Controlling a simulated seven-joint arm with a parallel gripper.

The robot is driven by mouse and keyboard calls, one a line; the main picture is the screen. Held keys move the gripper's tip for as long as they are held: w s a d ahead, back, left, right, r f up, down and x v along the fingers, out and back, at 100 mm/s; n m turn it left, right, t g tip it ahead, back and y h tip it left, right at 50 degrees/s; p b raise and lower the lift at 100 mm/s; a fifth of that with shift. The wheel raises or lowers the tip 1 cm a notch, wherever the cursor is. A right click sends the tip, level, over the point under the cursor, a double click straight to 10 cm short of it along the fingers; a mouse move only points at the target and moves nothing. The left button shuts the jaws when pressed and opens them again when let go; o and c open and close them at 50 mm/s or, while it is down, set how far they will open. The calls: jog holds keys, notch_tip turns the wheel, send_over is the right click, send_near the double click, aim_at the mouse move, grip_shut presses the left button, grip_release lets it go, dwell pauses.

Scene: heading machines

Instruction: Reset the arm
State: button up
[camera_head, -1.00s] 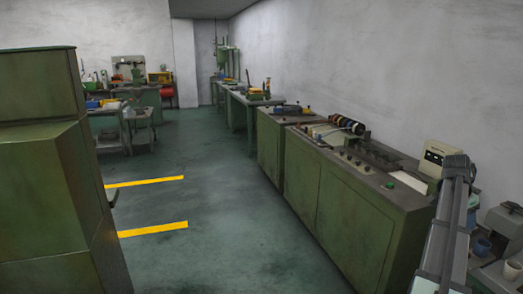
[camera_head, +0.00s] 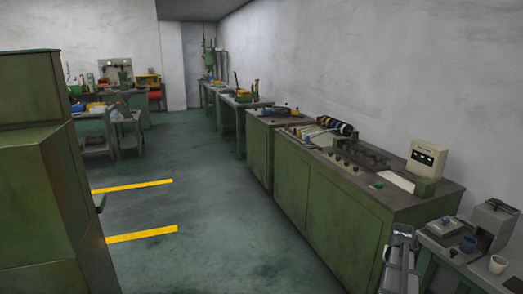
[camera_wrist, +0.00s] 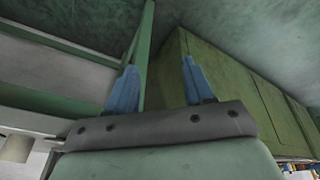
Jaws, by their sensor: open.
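My gripper (camera_wrist: 159,78) shows in the wrist view with its two blue fingers standing apart. Nothing is held between them. Behind the fingers are a green leg or frame bar and a green cabinet side. In the head view, part of my grey arm (camera_head: 400,255) shows at the bottom right, in front of the end of the long green cabinet (camera_head: 340,220). The fingers cannot be made out in that view.
A white box (camera_head: 427,157) sits on the cabinet. A tall green machine (camera_head: 40,180) is at the left. The floor between is clear.

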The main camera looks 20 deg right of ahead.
jog(key=s+a+f+n+g+y, duration=0.1)
jog(key=s+a+f+n+y, duration=0.1)
jog(key=a+f, duration=1.1)
jog(key=s+a+f+n+g+y, duration=0.1)
jog(key=a+f+n+y, duration=0.1)
jog(key=a+f, duration=1.1)
jog(key=s+a+f+n+g, duration=0.2)
jog(key=s+a+f, duration=0.2)
jog(key=s+a, duration=0.3)
jog(key=s+a+f+n+g, duration=0.2)
jog(key=s+a+f, duration=0.2)
jog(key=s+a, duration=0.3)
jog(key=s+a+f+n+g+h, duration=0.1)
jog(key=s+a+f, duration=0.3)
jog(key=a, duration=0.9)
jog(key=s+n+g, duration=0.1)
jog(key=s, duration=0.2)
jog(key=shift+s+a+f, duration=0.15)
jog(key=shift+f, duration=0.15)
